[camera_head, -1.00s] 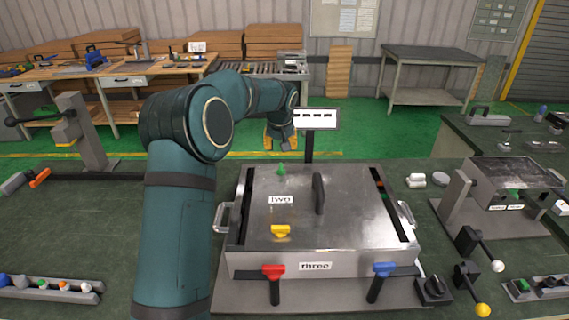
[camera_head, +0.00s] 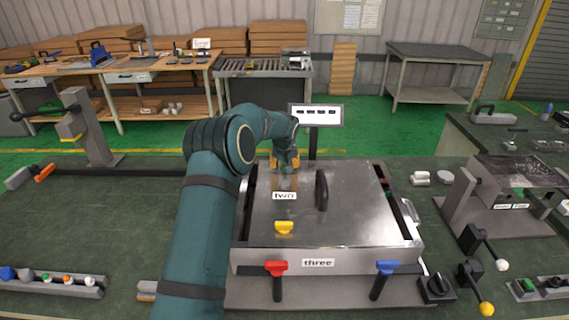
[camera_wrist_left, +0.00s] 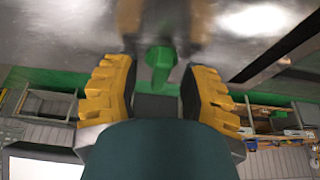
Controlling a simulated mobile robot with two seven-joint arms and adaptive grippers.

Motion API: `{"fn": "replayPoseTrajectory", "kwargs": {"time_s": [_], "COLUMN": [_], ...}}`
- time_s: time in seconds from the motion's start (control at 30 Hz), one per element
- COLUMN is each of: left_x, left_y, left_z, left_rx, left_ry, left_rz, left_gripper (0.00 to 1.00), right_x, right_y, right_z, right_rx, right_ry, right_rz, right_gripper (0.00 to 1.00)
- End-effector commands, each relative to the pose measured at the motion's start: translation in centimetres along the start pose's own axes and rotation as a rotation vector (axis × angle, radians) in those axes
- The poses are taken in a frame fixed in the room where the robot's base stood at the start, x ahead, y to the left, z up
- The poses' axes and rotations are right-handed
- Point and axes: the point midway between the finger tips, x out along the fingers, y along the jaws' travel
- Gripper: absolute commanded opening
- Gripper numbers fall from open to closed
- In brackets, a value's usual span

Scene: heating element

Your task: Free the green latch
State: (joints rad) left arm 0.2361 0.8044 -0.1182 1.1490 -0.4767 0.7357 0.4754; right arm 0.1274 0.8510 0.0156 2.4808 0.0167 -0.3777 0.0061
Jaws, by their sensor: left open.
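The green latch (camera_wrist_left: 160,62) stands on the metal lid in the left wrist view, between the yellow fingers of my open left gripper (camera_wrist_left: 157,88). Space shows on both sides of the latch, so the fingers look apart from it. In the head view my left gripper (camera_head: 285,162) is low over the far left part of the lid (camera_head: 355,212) and hides the latch. A yellow latch (camera_head: 284,227) is on the lid's near part. A red latch (camera_head: 276,268) and a blue latch (camera_head: 387,267) are on the front. My right gripper is out of view.
A black handle (camera_head: 321,189) rises from the lid right of my left gripper. A sign on a post (camera_head: 316,115) stands just behind the box. Levers with white and yellow knobs (camera_head: 487,309) stand at the right. The bench left of my arm has open room.

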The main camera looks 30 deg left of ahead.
Motion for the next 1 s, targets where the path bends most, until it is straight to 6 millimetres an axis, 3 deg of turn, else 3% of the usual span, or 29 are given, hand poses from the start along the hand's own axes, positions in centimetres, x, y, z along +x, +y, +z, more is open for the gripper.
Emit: {"fn": "replayPoseTrajectory", "kwargs": {"time_s": [0.13, 0.27, 0.77, 1.0], "left_x": [-0.01, -0.01, 0.02, 0.03], "left_y": [0.01, 0.00, -0.03, -0.10], "left_z": [0.00, 0.01, 0.04, 0.06], "left_rx": [0.000, 0.000, 0.019, 0.120], "left_ry": [0.000, 0.000, -0.001, -0.002], "left_rz": [0.000, 0.000, 0.008, 0.051], "left_gripper": [0.47, 0.01, 0.00, 0.00], "right_x": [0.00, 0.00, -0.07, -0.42], "right_y": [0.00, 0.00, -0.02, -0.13], "right_z": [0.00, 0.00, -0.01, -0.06], "right_rx": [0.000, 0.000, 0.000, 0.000], "right_ry": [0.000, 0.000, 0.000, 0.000], "right_rz": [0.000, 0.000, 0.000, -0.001], "right_gripper": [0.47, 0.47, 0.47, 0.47]}}
